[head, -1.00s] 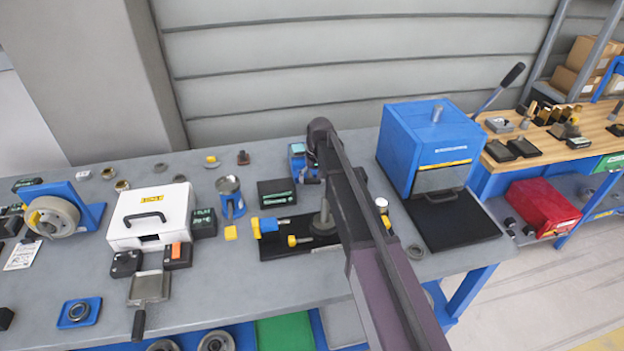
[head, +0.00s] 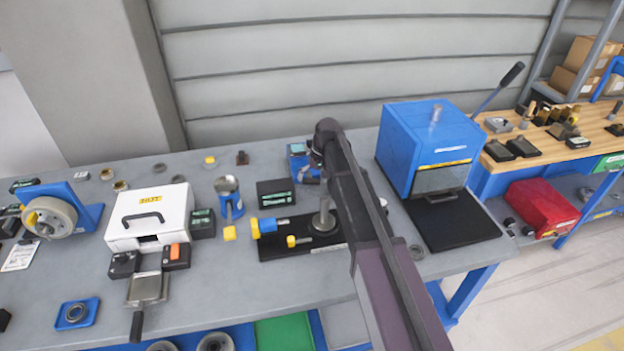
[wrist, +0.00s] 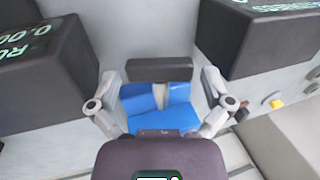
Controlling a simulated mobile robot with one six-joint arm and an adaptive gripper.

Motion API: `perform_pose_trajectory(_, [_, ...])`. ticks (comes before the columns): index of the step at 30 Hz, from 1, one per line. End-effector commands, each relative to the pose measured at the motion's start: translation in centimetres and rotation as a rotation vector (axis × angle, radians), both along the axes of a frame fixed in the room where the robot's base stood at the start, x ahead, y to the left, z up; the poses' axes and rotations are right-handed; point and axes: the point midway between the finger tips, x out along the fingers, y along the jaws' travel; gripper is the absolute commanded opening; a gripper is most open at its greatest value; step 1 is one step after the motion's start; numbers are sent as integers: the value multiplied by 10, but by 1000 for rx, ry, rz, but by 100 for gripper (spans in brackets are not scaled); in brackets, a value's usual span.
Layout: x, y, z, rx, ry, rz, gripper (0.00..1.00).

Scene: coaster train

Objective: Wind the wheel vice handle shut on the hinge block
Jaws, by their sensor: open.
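My gripper shows in the wrist view (wrist: 160,76), its two grey fingers spread apart and empty. A blue block (wrist: 160,105) with a pale strip down its middle lies below and between the fingers, in front of a dark bar (wrist: 160,69). I cannot tell whether the fingers touch it. In the head view my arm hides most of the gripper. A black baseplate (head: 285,248) carries a blue and yellow part (head: 264,227), a yellow-ended part (head: 298,241) and a grey post (head: 323,217). I cannot clearly identify the vice handle or hinge block.
Dark display boxes stand left (wrist: 40,85) and right (wrist: 262,35) of the fingers. In the head view, a blue machine (head: 428,140) stands right, a white case (head: 150,215) left. A blue stand with a grey wheel (head: 48,217) is at far left.

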Motion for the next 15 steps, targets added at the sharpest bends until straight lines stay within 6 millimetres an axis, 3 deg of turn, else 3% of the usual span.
perform_pose_trajectory(15, [-1,2,1,-90,-25,1,100])
